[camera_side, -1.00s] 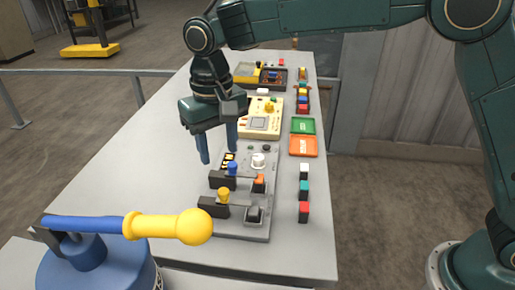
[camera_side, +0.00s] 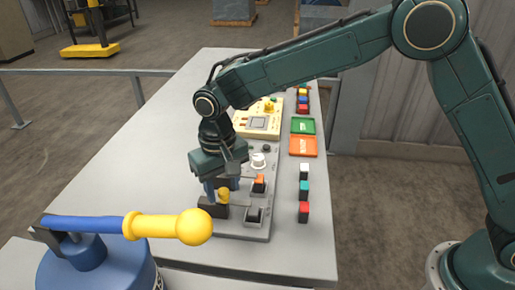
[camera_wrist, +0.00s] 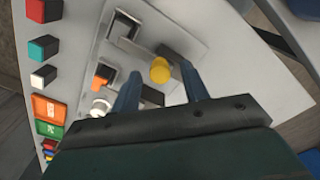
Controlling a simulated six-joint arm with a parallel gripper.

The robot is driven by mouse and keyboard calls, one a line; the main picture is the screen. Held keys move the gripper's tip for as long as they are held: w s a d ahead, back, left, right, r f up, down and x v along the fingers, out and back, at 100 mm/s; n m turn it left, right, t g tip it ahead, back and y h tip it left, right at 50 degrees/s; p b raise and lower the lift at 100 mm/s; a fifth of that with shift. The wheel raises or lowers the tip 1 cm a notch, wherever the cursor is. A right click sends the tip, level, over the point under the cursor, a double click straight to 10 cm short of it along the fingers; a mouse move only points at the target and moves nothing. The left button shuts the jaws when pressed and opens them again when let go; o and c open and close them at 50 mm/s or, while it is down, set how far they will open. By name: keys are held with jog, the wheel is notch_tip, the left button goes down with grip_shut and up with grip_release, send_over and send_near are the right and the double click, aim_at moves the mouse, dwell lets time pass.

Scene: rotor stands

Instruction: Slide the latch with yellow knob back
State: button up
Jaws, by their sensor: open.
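The yellow knob (camera_side: 224,194) stands upright by a black latch block (camera_side: 213,210) on the grey panel (camera_side: 246,229). In the wrist view the yellow knob (camera_wrist: 160,70) appears between the two blue fingers of my gripper (camera_wrist: 159,75), with gaps on both sides. My gripper (camera_side: 221,190) is open, low over the panel, and its fingers point down. I cannot tell how deep the fingertips are relative to the knob. The blue knob is hidden behind my gripper in the side view.
An orange rocker switch (camera_side: 259,184), a black switch (camera_side: 254,215) and a white dial (camera_side: 258,160) share the panel. Colored blocks (camera_side: 304,190) stand to its right, with green (camera_side: 303,125) and orange trays (camera_side: 303,146) behind.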

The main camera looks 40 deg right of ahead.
grip_shut()
jog(key=shift+a, duration=0.1)
jog(key=shift+w+a+r, duration=0.1)
jog(key=shift+w+a, duration=1.25)
jog(key=shift+w, duration=0.1)
grip_release()
